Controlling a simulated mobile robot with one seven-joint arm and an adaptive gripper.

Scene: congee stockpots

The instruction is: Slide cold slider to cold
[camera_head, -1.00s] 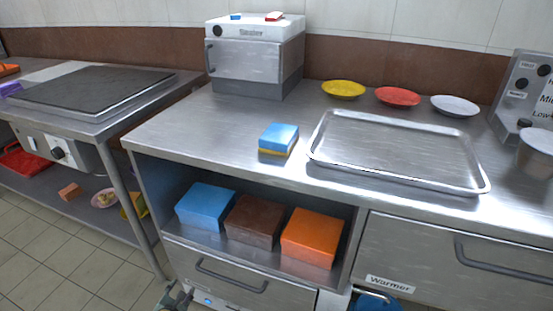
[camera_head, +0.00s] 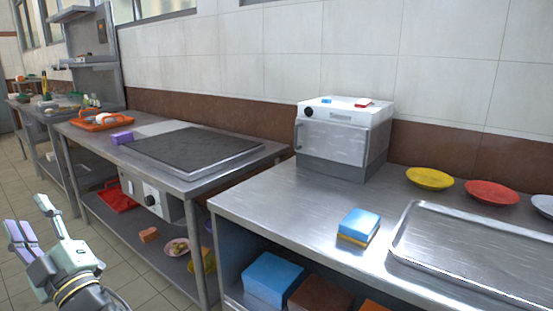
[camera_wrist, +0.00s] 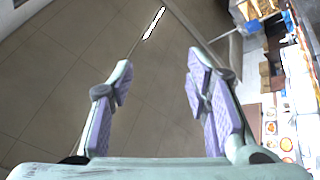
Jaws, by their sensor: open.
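A white-topped metal box appliance (camera_head: 345,139) stands at the back of the steel counter, against the wall. A small blue piece (camera_head: 337,99) and a small red piece (camera_head: 362,103) sit on its top; I cannot tell whether the blue one is the cold slider. Any markings by them are too small to read. My gripper (camera_head: 28,217) is at the lower left of the head view, over the floor and far from the appliance. In the wrist view my gripper (camera_wrist: 158,62) is open and empty, with floor tiles between its purple-padded fingers.
A blue and yellow sponge (camera_head: 358,226), a metal tray (camera_head: 480,250), a yellow plate (camera_head: 430,178) and a red plate (camera_head: 492,193) are on the counter. Coloured boxes (camera_head: 272,279) fill the shelf below.

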